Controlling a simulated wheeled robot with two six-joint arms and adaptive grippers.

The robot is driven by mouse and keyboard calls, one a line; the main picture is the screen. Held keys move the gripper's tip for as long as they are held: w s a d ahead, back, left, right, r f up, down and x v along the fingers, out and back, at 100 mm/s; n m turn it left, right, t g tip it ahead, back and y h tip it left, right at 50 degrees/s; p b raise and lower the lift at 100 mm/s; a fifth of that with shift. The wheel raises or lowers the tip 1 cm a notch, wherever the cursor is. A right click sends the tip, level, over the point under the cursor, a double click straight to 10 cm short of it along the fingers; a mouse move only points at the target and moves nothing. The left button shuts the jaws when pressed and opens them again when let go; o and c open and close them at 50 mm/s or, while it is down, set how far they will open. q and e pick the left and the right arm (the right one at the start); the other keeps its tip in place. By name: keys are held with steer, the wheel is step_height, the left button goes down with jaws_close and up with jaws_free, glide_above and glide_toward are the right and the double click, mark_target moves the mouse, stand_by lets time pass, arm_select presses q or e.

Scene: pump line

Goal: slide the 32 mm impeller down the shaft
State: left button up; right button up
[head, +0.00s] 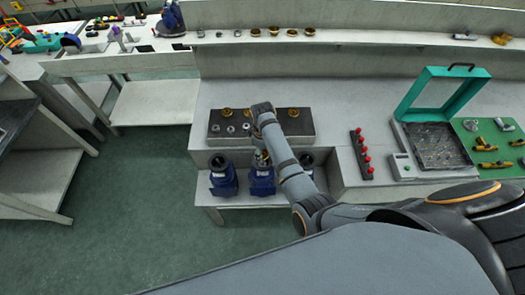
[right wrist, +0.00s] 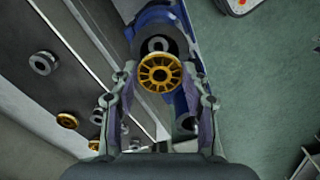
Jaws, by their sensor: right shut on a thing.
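A gold spoked impeller (right wrist: 160,73) is between the fingertips of my right gripper (right wrist: 158,76) in the right wrist view. The gripper is shut on it. A blue pump with a dark round opening (right wrist: 157,44) lies behind it, a pale shaft end showing at its middle. I cannot tell whether the impeller is around the shaft. In the head view my right gripper (head: 261,157) is over the middle blue pump (head: 262,183), and the wrist hides most of the impeller and the pump's opening. My left gripper is not in view.
Blue pumps stand at left (head: 223,178) and right (head: 306,160). Behind them a dark tray (head: 300,125) holds gold and grey parts. A strip with red knobs (head: 361,155) and a teal-lidded box (head: 438,140) stand to the right. Floor is clear at front left.

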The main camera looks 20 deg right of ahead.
steer(key=shift+f, duration=0.4)
stand_by(0.3)
steer(key=o, duration=1.5)
